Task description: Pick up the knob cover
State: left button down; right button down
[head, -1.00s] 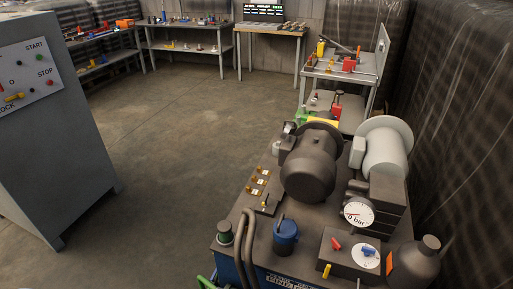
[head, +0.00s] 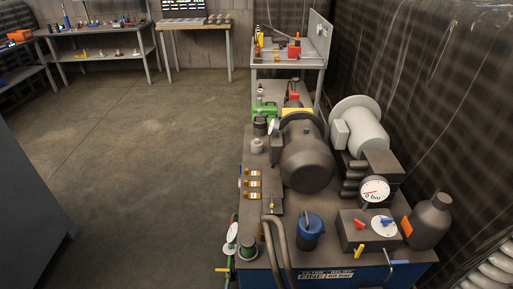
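I cannot single out the knob cover for certain in the head view. Small yellow and red items, including a red block (head: 294,51), sit on the grey cart (head: 283,73) beyond the machine, too small to identify. The control box (head: 352,232) on the hydraulic unit carries a red lever, a yellow lever and a white round plate (head: 384,228) with a blue handle. Neither of my grippers is in view.
The hydraulic unit (head: 338,275) with its dark motor (head: 306,160) and gauge (head: 375,189) fills the centre right. A grey cabinet (head: 30,205) stands at left. Benches (head: 97,30) and a table (head: 197,26) line the back. The floor (head: 150,150) between is clear.

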aim_at(256, 144)
jog(key=j+u, duration=0.35)
jog(key=u, duration=0.15)
jog(key=i+j+u, duration=0.3)
jog(key=i+j, duration=0.2)
jog(key=j, duration=0.3)
jog(key=i+j+u, duration=0.3)
jog(key=i+j, duration=0.25)
jog(key=j, duration=0.15)
jog(key=i+z, duration=0.2)
jog(key=i, duration=0.2)
jog(key=i+j+z, duration=0.15)
jog(key=i, duration=0.25)
jog(key=i+j+z, duration=0.2)
jog(key=i, duration=0.15)
jog(key=i+z, duration=0.8)
jog(key=i, duration=0.2)
jog(key=i+j+z, duration=0.8)
jog(key=i, duration=0.15)
jog(key=l, duration=0.1)
